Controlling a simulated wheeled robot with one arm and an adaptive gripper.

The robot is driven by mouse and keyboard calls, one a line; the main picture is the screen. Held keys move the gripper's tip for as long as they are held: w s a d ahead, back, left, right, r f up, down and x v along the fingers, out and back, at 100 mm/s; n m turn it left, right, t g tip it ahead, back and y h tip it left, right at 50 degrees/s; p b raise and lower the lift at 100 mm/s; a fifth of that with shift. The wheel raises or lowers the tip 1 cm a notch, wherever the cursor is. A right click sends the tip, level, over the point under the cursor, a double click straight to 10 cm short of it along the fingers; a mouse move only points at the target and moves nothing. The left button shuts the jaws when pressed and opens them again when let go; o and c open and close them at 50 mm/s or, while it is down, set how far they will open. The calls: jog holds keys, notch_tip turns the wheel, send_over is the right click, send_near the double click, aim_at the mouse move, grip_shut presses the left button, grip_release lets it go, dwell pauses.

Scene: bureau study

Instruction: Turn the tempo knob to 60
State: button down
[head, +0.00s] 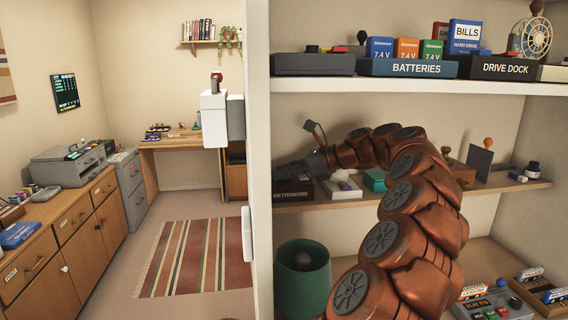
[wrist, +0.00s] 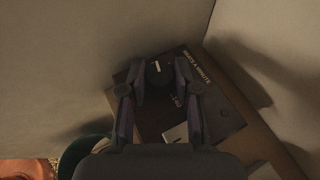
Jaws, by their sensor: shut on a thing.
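The metronome (head: 292,190) is a dark box on the middle shelf in the head view, with its name on the front edge. In the wrist view, its dark top (wrist: 222,106) carries the words "BEATS A MINUTE". The round black tempo knob (wrist: 158,70) has a short white pointer line and sits between my fingers. My gripper (wrist: 159,80) is shut on the knob, one finger on each side. In the head view my gripper (head: 290,171) is over the metronome, and the knob is hidden. Small figures beside the knob are too dim to read.
The shelf's upright side panel (head: 258,120) stands close left of the metronome. A small white tray (head: 342,187) and a teal box (head: 375,180) stand to its right. The upper shelf (head: 420,87) holds batteries and a drive dock.

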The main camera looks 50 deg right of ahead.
jog(key=shift+n+g+y+p, duration=0.3)
jog(key=shift+n+y+p, duration=0.2)
jog(key=shift+p, duration=0.15)
jog(key=c, duration=0.8)
grip_release()
jog(key=v, duration=1)
jog(key=shift+s+r, duration=0.1)
jog(key=shift+r, duration=0.05)
jog(key=shift+s+d+r, duration=0.1)
jog(key=shift+s+d, duration=0.05)
jog(key=shift+s, duration=0.05)
jog(key=shift+s+d+r, duration=0.1)
jog(key=shift+s+d, duration=0.1)
jog(key=shift+s, duration=0.1)
jog(key=shift+s+d, duration=0.15)
jog(key=shift+s, duration=0.05)
